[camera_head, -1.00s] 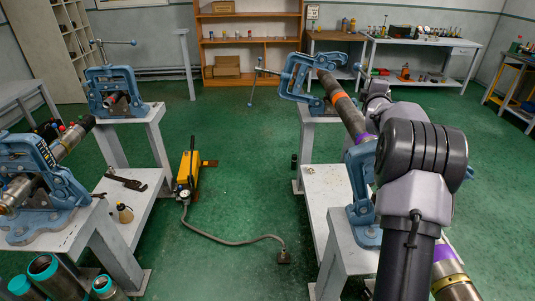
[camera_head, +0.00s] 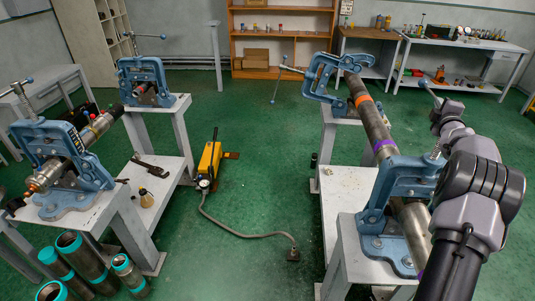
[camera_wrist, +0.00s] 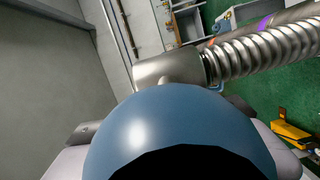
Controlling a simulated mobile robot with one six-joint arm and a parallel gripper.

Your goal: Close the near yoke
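The near vise's blue yoke (camera_head: 408,172) is on the right bench, over the near part of the pipe (camera_head: 376,128). It looks roughly upright; my arm hides its right side, so I cannot tell whether it is latched. Its screw (camera_head: 437,150) rises behind the arm to a handle with a blue ball end (camera_head: 423,84). In the wrist view a large blue ball (camera_wrist: 190,125) fills the lower middle, with the threaded screw (camera_wrist: 265,50) at upper right. My gripper (camera_head: 446,112) is by the handle; its fingers cannot be made out.
The left bench holds two more vises (camera_head: 65,160) and a pipe. A yellow pump (camera_head: 208,162) with a hose lies on the green floor between benches. Pipe pieces (camera_head: 85,262) stand at lower left.

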